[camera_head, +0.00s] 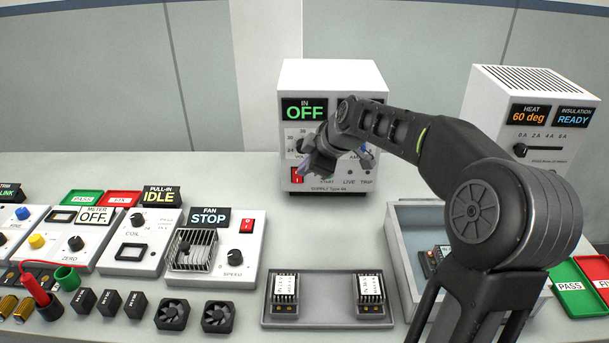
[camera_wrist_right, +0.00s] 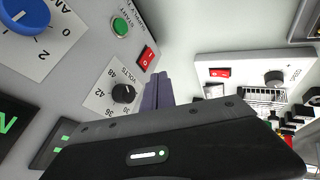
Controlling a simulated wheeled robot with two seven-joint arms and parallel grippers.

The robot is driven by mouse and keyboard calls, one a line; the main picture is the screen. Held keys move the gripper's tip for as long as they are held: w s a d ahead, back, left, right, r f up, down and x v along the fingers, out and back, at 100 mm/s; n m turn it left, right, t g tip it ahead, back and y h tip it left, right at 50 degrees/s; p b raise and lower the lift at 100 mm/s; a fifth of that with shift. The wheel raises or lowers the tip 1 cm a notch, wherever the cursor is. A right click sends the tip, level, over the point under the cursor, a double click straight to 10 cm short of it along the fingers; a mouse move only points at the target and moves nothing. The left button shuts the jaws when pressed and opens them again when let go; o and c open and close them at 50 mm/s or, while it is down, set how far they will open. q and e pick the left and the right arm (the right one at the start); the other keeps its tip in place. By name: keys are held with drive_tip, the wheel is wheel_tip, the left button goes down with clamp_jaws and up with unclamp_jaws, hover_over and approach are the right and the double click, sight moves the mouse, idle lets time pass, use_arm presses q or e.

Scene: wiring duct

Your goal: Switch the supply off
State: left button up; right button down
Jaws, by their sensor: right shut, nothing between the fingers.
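In the right wrist view the closed fingers (camera_wrist_right: 158,90) point towards the panel beside the red switch (camera_wrist_right: 147,58), with the volts knob (camera_wrist_right: 123,93) nearby. I cannot tell whether they touch. My left gripper is not in view.
A heat unit (camera_head: 480,105) stands at the back right. A fan unit (camera_head: 240,260) with its own red switch stands left of centre. A grey tray (camera_head: 325,322) with two modules and an open bin (camera_head: 405,250) lie in front. My right arm crosses above the bin.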

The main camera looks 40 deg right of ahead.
wheel_tip(320, 180, up, 6)
drive_tip(key=s+d, duration=0.1)
drive_tip(key=s, duration=0.1)
drive_tip(key=shift+s, duration=0.4)
drive_tip(key=shift+d, duration=0.1)
drive_tip(key=shift+f, duration=0.1)
